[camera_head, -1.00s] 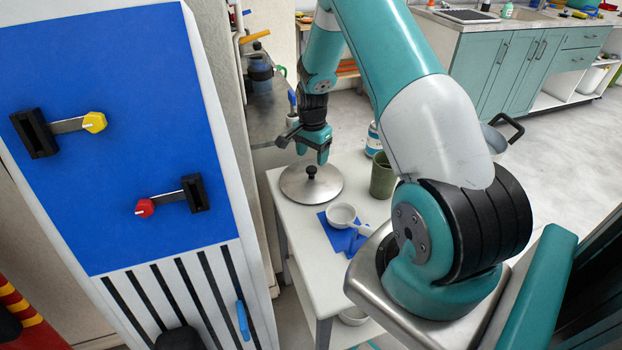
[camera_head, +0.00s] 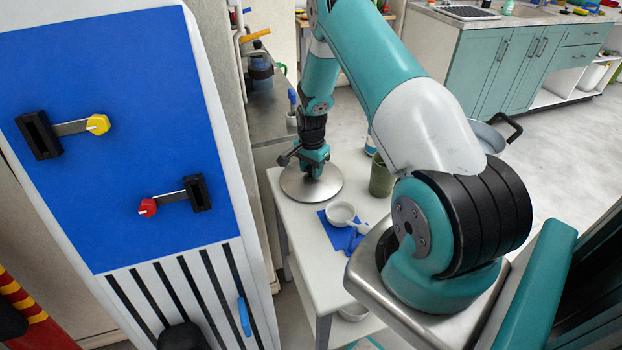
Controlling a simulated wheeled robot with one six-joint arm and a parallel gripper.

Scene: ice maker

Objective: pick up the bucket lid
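The bucket lid (camera_head: 310,190) is a round metal disc lying flat on the white table, on its far left part. Its dark knob is hidden behind my gripper (camera_head: 311,170). My gripper is low over the middle of the lid, at the knob. Its fingers are small in the picture, and I cannot see whether they are closed on the knob. The lid appears to rest on the tabletop.
A green cup (camera_head: 381,177) stands right of the lid. A white cup (camera_head: 341,213) sits on a blue cloth (camera_head: 340,236) in front. The white table (camera_head: 300,240) has bare room near its left edge. A blue-fronted machine (camera_head: 95,200) stands at the left.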

